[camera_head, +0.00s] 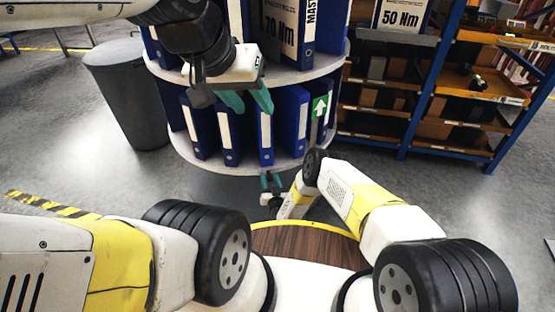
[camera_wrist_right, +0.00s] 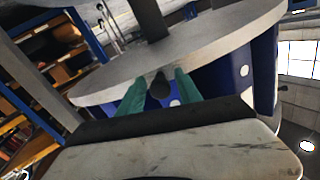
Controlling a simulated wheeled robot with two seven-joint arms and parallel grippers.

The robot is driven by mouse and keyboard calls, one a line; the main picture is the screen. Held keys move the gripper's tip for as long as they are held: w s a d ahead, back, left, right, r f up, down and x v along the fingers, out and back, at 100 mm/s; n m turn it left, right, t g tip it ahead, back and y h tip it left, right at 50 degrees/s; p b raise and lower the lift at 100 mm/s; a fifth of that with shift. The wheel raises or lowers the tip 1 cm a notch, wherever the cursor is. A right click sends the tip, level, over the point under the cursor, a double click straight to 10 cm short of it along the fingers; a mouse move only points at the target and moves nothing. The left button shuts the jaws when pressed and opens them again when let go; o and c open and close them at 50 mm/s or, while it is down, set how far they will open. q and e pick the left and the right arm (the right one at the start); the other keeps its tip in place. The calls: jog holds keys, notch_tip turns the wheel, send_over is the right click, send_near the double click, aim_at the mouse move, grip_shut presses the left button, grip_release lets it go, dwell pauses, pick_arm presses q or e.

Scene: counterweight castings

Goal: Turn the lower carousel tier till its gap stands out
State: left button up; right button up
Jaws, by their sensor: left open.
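The lower carousel tier (camera_head: 243,166) is a round grey shelf bearing a row of blue binders (camera_head: 265,138) with white spine labels. A green arrow label (camera_head: 320,106) shows at its right side. I cannot make out a clear gap on the visible side. My left gripper (camera_head: 248,101) is open and empty, in front of the binders. My right gripper (camera_head: 271,181) is low, at the tier's front edge. In the right wrist view its teal fingers (camera_wrist_right: 160,90) stand apart, either side of a dark knob (camera_wrist_right: 160,86) by the tier's rim (camera_wrist_right: 215,45).
The upper tier (camera_head: 300,70) carries binders and a "70 Nm" box (camera_head: 278,30). A grey bin (camera_head: 128,95) stands left of the carousel. Blue shelving (camera_head: 425,90) with brown bins stands right. A round wooden top (camera_head: 300,242) lies between my arms. Floor is free at far right.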

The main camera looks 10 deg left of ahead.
grip_shut()
dwell(1.2)
